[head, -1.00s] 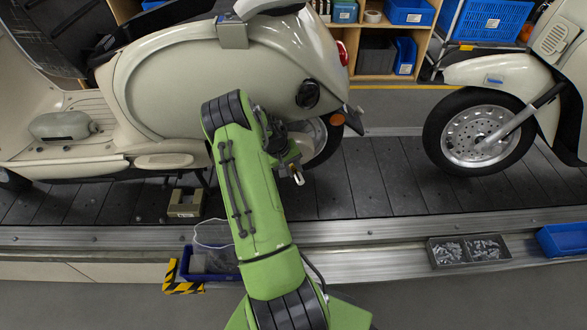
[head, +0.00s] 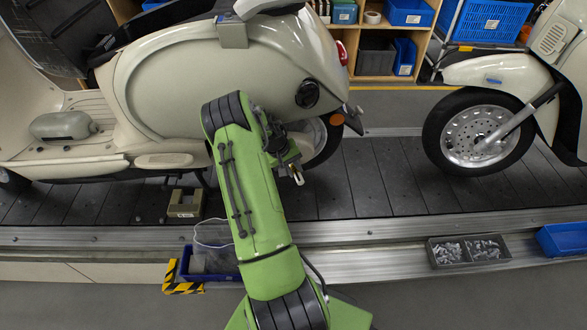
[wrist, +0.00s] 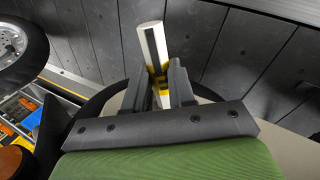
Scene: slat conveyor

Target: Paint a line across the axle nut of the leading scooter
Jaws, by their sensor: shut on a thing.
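The leading scooter (head: 180,85) is cream and stands on the left, its tail to the right. Its rear wheel (head: 325,140) shows only partly behind my arm. I cannot make out its axle nut in either view. My gripper (head: 287,163) is beside that wheel, on the near side, above the slats. In the wrist view my gripper (wrist: 160,92) is shut on a paint marker (wrist: 152,45), white with a dark stripe and a yellow band. The marker sticks out beyond the fingertips, over the dark slats. Its pale end shows in the head view (head: 297,175).
A second scooter's front wheel (head: 480,132) stands on the conveyor (head: 385,175) at the right. A grey tray of metal parts (head: 468,250) and blue bins (head: 565,240) lie along the near rail. Shelves (head: 378,60) stand behind. Bare slats lie between the wheels.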

